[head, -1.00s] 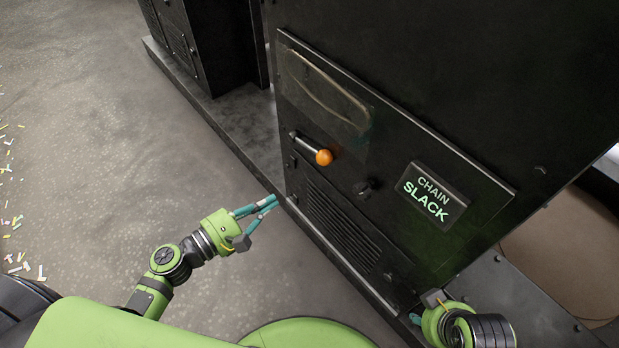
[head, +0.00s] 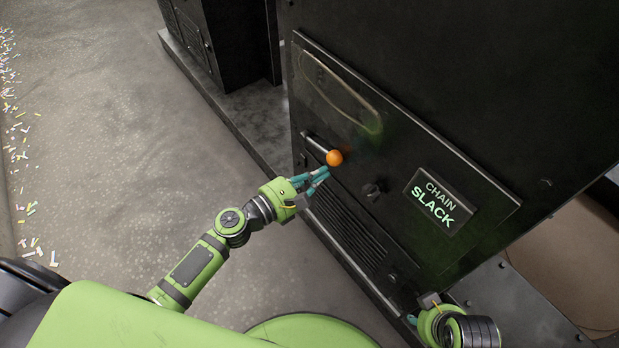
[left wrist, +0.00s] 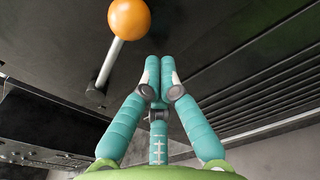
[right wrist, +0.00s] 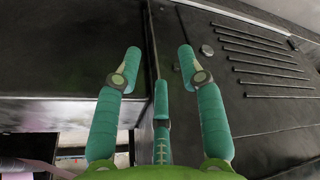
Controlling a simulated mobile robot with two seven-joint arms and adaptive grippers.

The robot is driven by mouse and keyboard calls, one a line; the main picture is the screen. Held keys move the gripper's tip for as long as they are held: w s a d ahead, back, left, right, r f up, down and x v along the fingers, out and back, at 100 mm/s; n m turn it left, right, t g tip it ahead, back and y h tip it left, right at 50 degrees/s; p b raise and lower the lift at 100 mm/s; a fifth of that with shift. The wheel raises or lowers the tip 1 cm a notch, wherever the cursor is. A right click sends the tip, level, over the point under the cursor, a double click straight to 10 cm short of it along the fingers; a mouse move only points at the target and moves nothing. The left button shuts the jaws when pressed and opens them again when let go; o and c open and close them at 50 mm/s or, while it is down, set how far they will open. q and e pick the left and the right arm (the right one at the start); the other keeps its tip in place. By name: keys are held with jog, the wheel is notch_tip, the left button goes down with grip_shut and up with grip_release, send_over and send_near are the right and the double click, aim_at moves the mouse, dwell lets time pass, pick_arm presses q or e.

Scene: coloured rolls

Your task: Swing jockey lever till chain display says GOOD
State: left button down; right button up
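The jockey lever is a metal rod with an orange ball knob (head: 334,157) on the dark machine panel. It also shows at upper left in the left wrist view (left wrist: 129,18). The chain display (head: 439,203) reads "CHAIN SLACK" in green letters. My left gripper (head: 325,173) is just below the knob in the head view. In the left wrist view its fingertips (left wrist: 160,65) are together with nothing between them, beside the lever and apart from it. My right gripper (head: 415,319) is low at the right; in the right wrist view its fingers (right wrist: 160,56) are apart and empty.
A small dark knob (head: 373,190) sits between the lever and the display. A slotted vent (head: 345,225) lies below the lever, and an oblong window (head: 340,98) above it. Bare floor (head: 130,130) lies to the left, with scattered paper bits at the far left.

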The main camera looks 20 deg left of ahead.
jog(key=shift+f, duration=0.9)
jog(key=shift+w, duration=0.1)
jog(key=f+p, duration=0.1)
jog(key=f, duration=0.2)
jog(key=shift+s+a+f+p, duration=0.1)
jog(key=shift+s+f+p, duration=0.1)
jog(key=shift+f+p, duration=0.15)
jog(key=shift+r, duration=0.1)
